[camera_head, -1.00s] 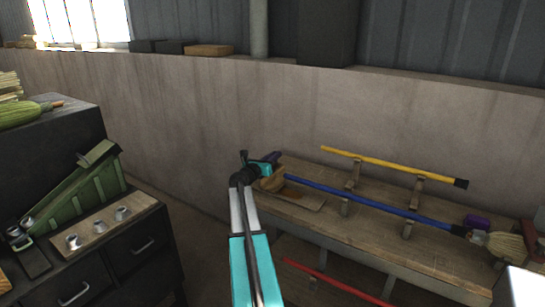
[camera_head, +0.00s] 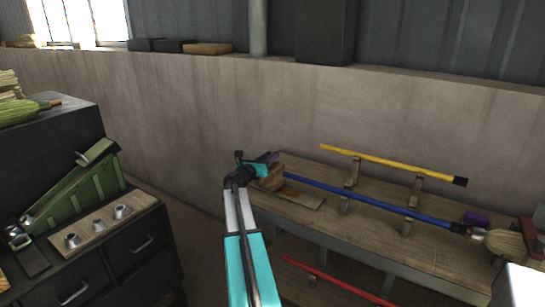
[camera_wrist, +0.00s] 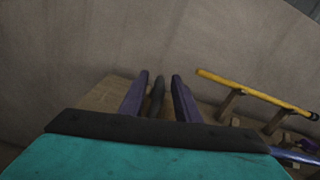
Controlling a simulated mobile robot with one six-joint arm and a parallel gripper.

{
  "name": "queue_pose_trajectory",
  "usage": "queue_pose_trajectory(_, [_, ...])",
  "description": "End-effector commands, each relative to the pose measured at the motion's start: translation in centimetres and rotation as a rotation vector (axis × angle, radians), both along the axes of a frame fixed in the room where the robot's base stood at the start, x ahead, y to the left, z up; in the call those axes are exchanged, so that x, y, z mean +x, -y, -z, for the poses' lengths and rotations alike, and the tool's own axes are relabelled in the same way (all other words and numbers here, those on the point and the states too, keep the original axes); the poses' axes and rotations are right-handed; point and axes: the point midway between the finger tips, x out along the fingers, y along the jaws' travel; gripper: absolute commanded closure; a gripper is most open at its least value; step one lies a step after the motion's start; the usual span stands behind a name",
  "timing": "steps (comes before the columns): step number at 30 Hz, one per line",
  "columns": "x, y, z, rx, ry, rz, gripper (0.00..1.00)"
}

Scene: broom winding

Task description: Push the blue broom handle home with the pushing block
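The blue broom handle (camera_head: 375,205) lies along the wooden bench on supports, its right end at the straw broom head (camera_head: 508,242). A piece of it shows at the lower right of the wrist view (camera_wrist: 294,154). The tan wooden pushing block (camera_head: 271,180) stands at the handle's left end; I cannot tell whether they touch. My gripper (camera_head: 270,159) is just above and behind the block. In the wrist view its purple fingers (camera_wrist: 159,80) are apart, with a dark narrow piece between them and visible gaps on both sides. I cannot tell what that piece is.
A yellow handle (camera_head: 395,164) rests on raised supports behind the blue one. A red handle (camera_head: 335,280) lies lower in front. A plain wall (camera_head: 180,110) rises behind the bench. A dark cabinet (camera_head: 130,262) with a green device stands at left.

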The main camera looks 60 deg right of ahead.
Motion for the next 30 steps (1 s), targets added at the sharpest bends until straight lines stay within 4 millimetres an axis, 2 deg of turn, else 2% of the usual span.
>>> queue_pose_trajectory(21, [-0.1,-9.3,0.1,0.001,0.001,-0.001,0.71])
queue_pose_trajectory(30, [0.0,-11.3,0.1,0.001,0.000,0.001,0.71])
